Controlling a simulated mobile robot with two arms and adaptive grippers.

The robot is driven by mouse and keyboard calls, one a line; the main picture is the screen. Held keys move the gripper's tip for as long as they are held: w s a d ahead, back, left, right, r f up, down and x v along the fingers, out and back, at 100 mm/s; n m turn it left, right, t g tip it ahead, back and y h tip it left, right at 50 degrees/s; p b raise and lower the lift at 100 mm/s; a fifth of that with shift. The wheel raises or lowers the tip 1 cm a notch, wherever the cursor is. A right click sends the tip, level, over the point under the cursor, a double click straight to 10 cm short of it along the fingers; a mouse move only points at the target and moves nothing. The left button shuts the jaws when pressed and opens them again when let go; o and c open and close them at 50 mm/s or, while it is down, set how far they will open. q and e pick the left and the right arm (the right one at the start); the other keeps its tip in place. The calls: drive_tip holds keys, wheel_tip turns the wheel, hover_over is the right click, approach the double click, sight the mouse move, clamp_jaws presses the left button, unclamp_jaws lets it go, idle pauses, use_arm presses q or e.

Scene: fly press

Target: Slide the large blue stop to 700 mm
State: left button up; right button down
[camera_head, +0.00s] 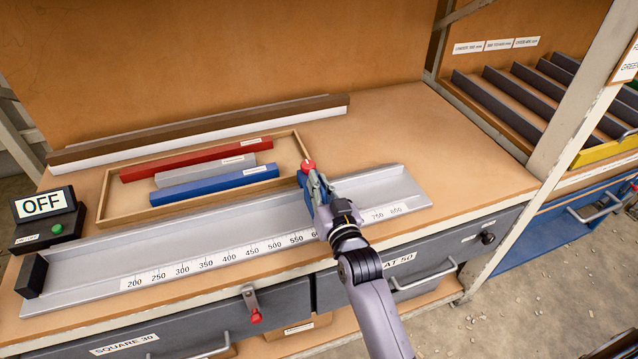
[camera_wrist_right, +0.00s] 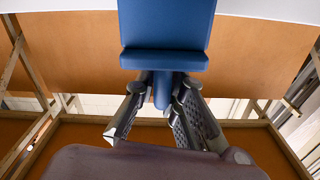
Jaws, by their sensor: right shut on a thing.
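The large blue stop (camera_head: 306,196) sits on the long grey rail (camera_head: 110,257), with a red knob (camera_head: 308,166) at its top. My right gripper (camera_head: 318,190) is shut on the stop from the front. In the right wrist view, the fingers (camera_wrist_right: 163,100) close on a narrow tab below the wide blue body of the stop (camera_wrist_right: 167,60). The white scale (camera_head: 205,262) along the rail shows numbers from 200 to about 600, then 750 and beyond. My gripper and wrist hide the marks between, so the stop's exact reading cannot be told. My left gripper is not in view.
Behind the rail, a wooden tray (camera_head: 106,206) holds red, grey and blue bars. A black end block (camera_head: 32,276) closes the rail's left end. An OFF display (camera_head: 43,204) stands at the far left. The rail right of my gripper looks clear.

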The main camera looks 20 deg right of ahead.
idle(0.3)
drive_tip(key=d+p, duration=0.1)
drive_tip(key=d, duration=0.9)
drive_tip(key=shift+w, duration=0.15)
drive_tip(key=c, duration=1.7)
unclamp_jaws()
drive_tip(key=s, duration=1.2)
drive_tip(key=shift+d, duration=0.1)
